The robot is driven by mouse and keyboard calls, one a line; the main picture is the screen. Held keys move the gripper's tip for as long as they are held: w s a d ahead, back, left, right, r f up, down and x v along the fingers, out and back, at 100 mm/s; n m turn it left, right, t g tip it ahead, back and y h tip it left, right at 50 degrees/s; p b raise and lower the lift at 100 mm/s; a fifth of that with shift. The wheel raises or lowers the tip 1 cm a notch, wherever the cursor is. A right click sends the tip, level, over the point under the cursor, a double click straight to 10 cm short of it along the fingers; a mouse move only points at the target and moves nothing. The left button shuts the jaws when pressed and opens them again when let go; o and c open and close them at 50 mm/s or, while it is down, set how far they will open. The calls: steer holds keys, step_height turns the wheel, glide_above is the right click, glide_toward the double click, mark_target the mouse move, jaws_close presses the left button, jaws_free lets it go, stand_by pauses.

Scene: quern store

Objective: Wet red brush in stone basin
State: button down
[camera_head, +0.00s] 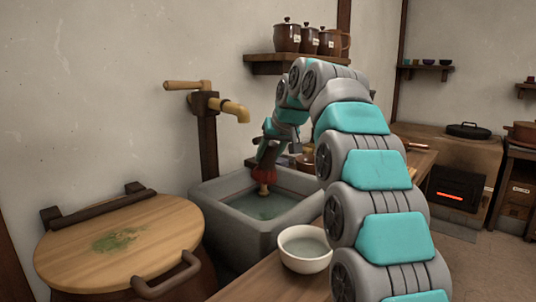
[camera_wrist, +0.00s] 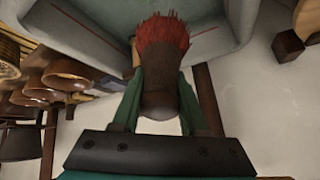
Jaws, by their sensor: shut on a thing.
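The grey stone basin (camera_head: 222,225) stands against the wall with greenish water (camera_head: 265,207) in it. It also shows at the top of the wrist view (camera_wrist: 232,20). My gripper (camera_head: 264,164) points down over the basin. In the wrist view its dark green fingers (camera_wrist: 160,95) are shut on the red brush (camera_wrist: 160,72), around its brown handle. The red bristles point away from my gripper toward the basin. In the head view the brush (camera_head: 264,175) is small, low over the water; I cannot tell whether its bristles touch the water.
A white bowl (camera_head: 304,262) stands on the wooden counter (camera_head: 262,285) in front. A round wooden lid (camera_head: 165,235) with a green smear is at left. Jars (camera_head: 287,38) stand on a shelf above.

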mark_target(271, 184)
step_height(271, 184, down, 10)
steer(key=b, duration=0.6)
steer(key=shift+f, duration=0.25)
stand_by(0.5)
steer(key=shift+r+p, duration=4.7)
steer(key=shift+r, duration=1.5)
step_height(271, 184, up, 2)
steer(key=shift+r+p, duration=0.1)
steer(key=shift+p, duration=0.55)
steer(key=shift+r, duration=0.9)
steer(key=shift+s, duration=0.1)
